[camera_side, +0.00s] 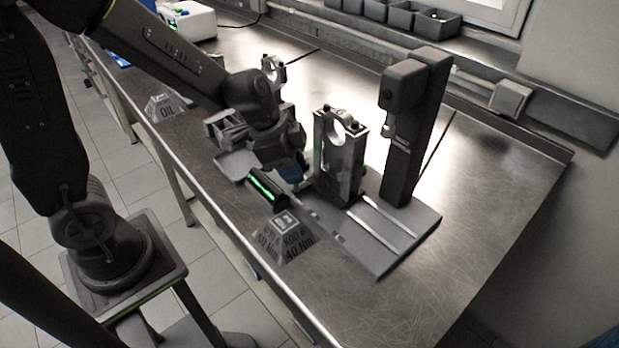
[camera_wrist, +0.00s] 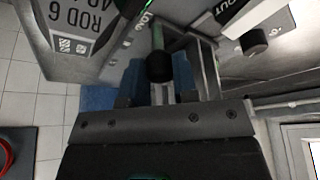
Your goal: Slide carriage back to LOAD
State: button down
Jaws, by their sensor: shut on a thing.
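The carriage (camera_side: 341,160) is an upright grey metal frame with a round ring at its top. It stands at the left part of a grey base plate (camera_side: 395,245) with two light rails. In the wrist view, part of its metal frame (camera_wrist: 207,65) shows at the top. My gripper (camera_side: 293,172) is at the carriage's left side. In the wrist view, my gripper (camera_wrist: 160,88) is shut on a handle with a round black knob (camera_wrist: 160,67). The contact itself is partly hidden.
A dark press column (camera_side: 410,135) stands behind the rails. A ringed metal part (camera_side: 272,68) and an OIL sign (camera_side: 165,107) lie farther back. The bench at right is clear.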

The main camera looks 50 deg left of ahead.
jog(key=shift+a, duration=1.45)
jog(key=c, duration=0.9)
grip_release()
jog(key=shift+r, duration=0.15)
jog(key=v, duration=1.3)
jog(key=shift+r, duration=0.25)
jog(key=shift+s, duration=0.25)
jog(key=s+d+n+t+y, duration=0.2)
jog(key=s+n+y, duration=0.1)
jog(key=s+n, duration=0.6)
jog(key=shift+s+d, duration=0.25)
jog(key=shift+d, duration=0.1)
